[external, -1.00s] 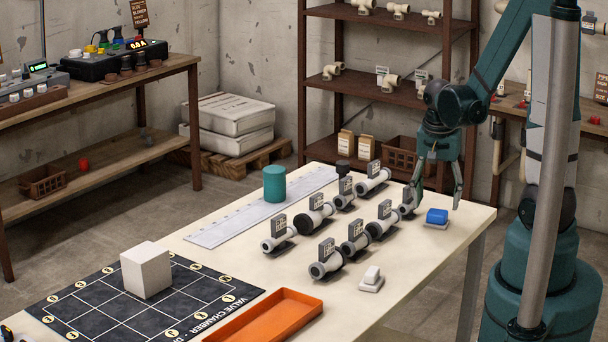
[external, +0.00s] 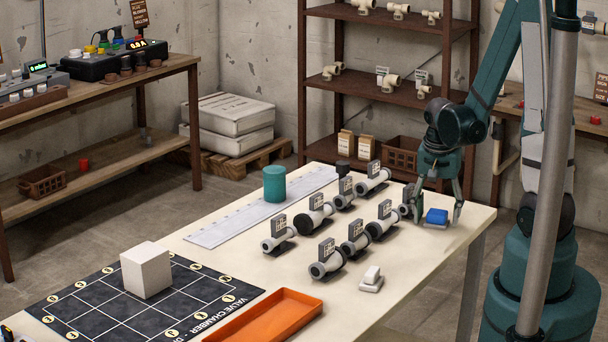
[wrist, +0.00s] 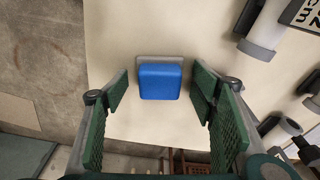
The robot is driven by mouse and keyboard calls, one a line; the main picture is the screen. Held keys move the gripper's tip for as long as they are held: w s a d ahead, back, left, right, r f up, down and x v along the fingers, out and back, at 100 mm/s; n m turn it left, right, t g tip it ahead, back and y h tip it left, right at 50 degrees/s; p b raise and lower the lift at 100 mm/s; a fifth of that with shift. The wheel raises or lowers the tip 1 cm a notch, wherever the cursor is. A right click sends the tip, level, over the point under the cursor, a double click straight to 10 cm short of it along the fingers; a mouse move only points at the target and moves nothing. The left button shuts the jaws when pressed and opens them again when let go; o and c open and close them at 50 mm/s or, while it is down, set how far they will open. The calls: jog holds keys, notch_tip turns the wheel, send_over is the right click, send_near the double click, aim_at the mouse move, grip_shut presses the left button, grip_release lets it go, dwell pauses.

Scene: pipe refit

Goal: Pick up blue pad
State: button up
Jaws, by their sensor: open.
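The blue pad (external: 437,216) sits on a thin light base near the right end of the table. In the wrist view the blue pad (wrist: 160,81) lies between the two fingers, with a gap on each side. My gripper (external: 438,218) is open and points down around the pad, with one finger on each side of it. In the wrist view my gripper (wrist: 163,92) shows its green ridged finger pads spread apart. I cannot tell the exact height of the fingertips above the table.
Several grey pipe fittings with labels, one nearest my gripper (external: 406,210), stand left of it. A white pad (external: 371,279) lies toward the front. A teal cylinder (external: 274,184), a white cube (external: 146,270) and an orange tray (external: 268,318) are farther left. The table edge is close by on the right.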

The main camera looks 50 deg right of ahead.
aim_at(438, 211)
dwell(0.4)
jog(key=c, duration=1)
jog(key=shift+r, duration=0.2)
jog(key=shift+r+p, duration=1.5)
jog(key=shift+r, duration=3.3)
